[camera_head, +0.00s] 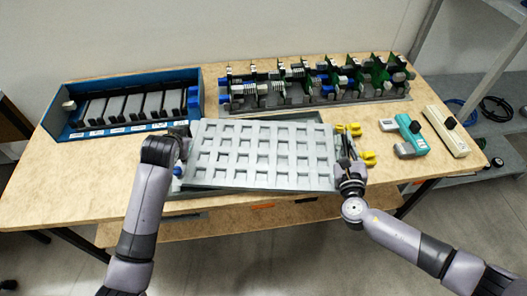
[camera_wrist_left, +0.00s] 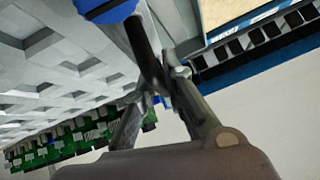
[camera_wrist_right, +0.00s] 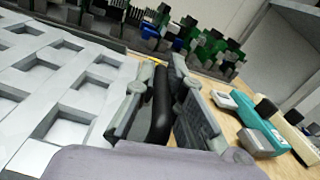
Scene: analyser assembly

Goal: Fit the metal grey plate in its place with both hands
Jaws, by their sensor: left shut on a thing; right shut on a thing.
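The metal grey plate (camera_head: 262,155), a flat panel with rows of square pockets, is held between my two grippers above the grey base frame (camera_head: 300,118) on the table. It looks slightly tilted against the frame. My left gripper (camera_head: 180,140) is at the plate's left edge; in the left wrist view its fingers (camera_wrist_left: 155,80) close on a dark handle. My right gripper (camera_head: 347,160) is at the right edge; in the right wrist view its fingers (camera_wrist_right: 163,105) close on the black handle (camera_wrist_right: 160,100). The plate hides most of the frame, so I cannot tell whether they touch.
A blue tray (camera_head: 75,88) with dark modules stands at the back left. A rack of green circuit boards (camera_head: 310,85) stands behind the plate. Yellow knobs (camera_head: 368,158), a teal tool (camera_head: 410,135) and a cream tool (camera_head: 446,130) are on the right. The shelf (camera_head: 490,135) stands beyond.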

